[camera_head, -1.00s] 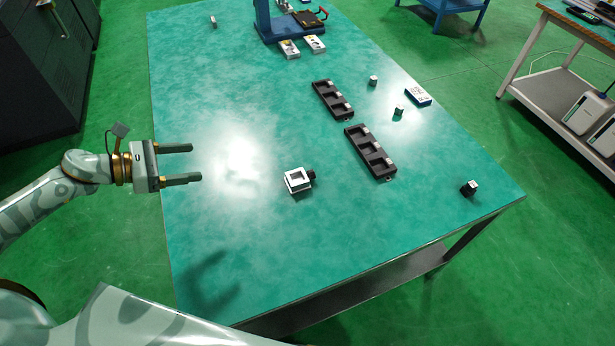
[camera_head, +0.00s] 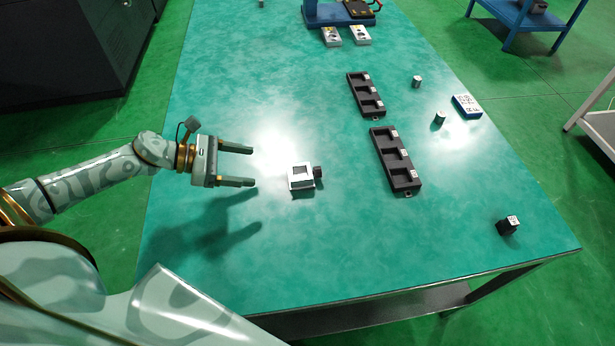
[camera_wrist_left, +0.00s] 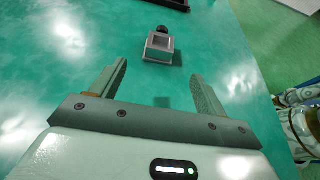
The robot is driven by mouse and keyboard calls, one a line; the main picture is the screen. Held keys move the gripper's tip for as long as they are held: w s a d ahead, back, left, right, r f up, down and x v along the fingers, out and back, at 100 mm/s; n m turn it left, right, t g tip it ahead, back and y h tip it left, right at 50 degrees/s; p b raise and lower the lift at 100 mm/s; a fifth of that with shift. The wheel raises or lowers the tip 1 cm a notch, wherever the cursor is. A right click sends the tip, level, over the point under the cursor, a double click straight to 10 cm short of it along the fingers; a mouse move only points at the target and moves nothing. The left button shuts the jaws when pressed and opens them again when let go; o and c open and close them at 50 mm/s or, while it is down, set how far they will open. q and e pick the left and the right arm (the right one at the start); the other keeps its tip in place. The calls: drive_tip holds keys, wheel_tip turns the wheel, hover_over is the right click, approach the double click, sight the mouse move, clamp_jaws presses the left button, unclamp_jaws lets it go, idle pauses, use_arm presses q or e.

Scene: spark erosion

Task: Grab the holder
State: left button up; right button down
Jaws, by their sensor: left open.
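The holder (camera_head: 301,178), a small white square block with a square recess and a dark knob on its right side, lies on the green table (camera_head: 330,260). My left gripper (camera_head: 252,166) is open and empty, to the left of the holder and apart from it, above the table. In the left wrist view the holder (camera_wrist_left: 159,47) is ahead of and beyond the two spread fingers (camera_wrist_left: 160,85), roughly midway between them. My right gripper is not in view.
Two black three-slot trays (camera_head: 396,160) (camera_head: 366,95) lie right of the holder. A black block (camera_head: 507,225), small cylinders (camera_head: 439,119) and a blue-edged box (camera_head: 466,106) are farther right. A blue stand (camera_head: 340,14) is at the back. The table around the holder is clear.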

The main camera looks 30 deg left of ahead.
use_arm(q)
drive_tip(key=b, duration=0.1)
approach(307, 174)
drive_tip(key=x, duration=0.2)
drive_tip(key=shift+w+d, duration=0.2)
drive_tip(key=shift+d, duration=0.1)
drive_tip(key=x, duration=0.5)
drive_tip(key=shift+w+d+f+b, duration=0.1)
drive_tip(key=shift+d+f+b, duration=0.05)
drive_tip(key=shift+d+b, duration=0.15)
drive_tip(key=shift+a, duration=0.1)
drive_tip(key=c, duration=1.1)
